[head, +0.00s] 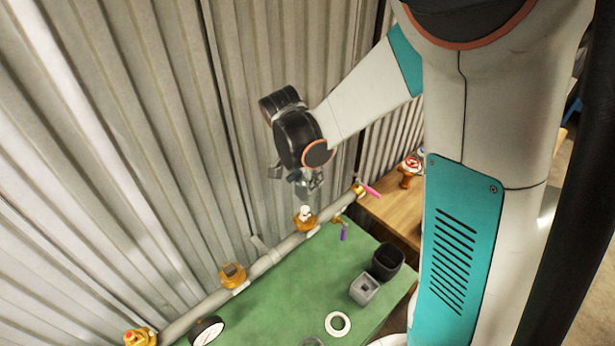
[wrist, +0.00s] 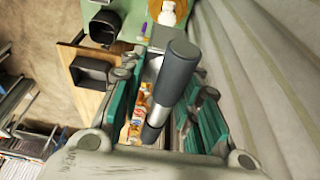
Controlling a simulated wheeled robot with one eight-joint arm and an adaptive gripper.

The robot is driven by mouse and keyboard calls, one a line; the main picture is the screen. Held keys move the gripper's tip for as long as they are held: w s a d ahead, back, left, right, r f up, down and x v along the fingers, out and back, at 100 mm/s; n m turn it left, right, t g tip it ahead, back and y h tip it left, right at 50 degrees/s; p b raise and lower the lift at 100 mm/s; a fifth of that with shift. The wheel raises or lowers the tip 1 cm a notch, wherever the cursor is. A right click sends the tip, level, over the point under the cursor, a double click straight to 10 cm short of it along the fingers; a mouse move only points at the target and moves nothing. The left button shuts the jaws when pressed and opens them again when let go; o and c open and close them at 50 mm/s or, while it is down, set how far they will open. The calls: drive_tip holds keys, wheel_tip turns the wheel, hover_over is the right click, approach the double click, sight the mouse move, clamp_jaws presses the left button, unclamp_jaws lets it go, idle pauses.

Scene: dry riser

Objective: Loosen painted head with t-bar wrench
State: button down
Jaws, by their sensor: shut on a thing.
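My gripper (head: 305,182) hangs above the grey pipe in the head view. In the wrist view its teal-padded fingers (wrist: 160,105) are closed on a thick dark grey bar with a silver band, which appears to be the t-bar wrench (wrist: 177,72). The wrench's lower part is mostly hidden. A brass fitting (head: 305,222) with a white head (head: 305,211) stands on the pipe just below my gripper. The white head also shows at the top of the wrist view (wrist: 167,13), beyond the wrench. I cannot tell whether the wrench touches it.
The pipe (head: 285,248) runs along a corrugated metal wall beside a green bench (head: 275,310). Other brass fittings (head: 232,275) sit along it, and a purple lever (head: 343,234) sticks out. A black cup (head: 388,261), a grey block (head: 364,289) and a white ring (head: 338,324) occupy the bench.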

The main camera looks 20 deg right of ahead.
drive_tip(key=b, duration=0.4)
hover_over(305, 206)
drive_tip(key=shift+s+a+x, duration=0.1)
drive_tip(key=shift+s+x, duration=0.05)
drive_tip(key=shift+x, duration=0.65)
drive_tip(key=shift+s+a+x, duration=0.1)
drive_tip(key=shift+x, duration=0.75)
drive_tip(key=shift+s+a+x, duration=0.15)
drive_tip(key=shift+x, duration=0.65)
drive_tip(key=shift+f+b, duration=2.85)
drive_tip(key=n+t+b, duration=0.1)
drive_tip(key=n, duration=0.3)
drive_tip(key=shift+w+y, duration=0.1)
drive_tip(key=shift+y, duration=0.2)
drive_tip(key=shift+w+a+n, duration=0.1)
drive_tip(key=shift+a+n, duration=0.05)
drive_tip(key=shift+n, duration=0.65)
drive_tip(key=n+y+b, duration=0.1)
drive_tip(key=n, duration=0.2)
drive_tip(key=shift+a+t, duration=0.1)
drive_tip(key=shift+t, duration=0.3)
drive_tip(key=shift+m, duration=0.3)
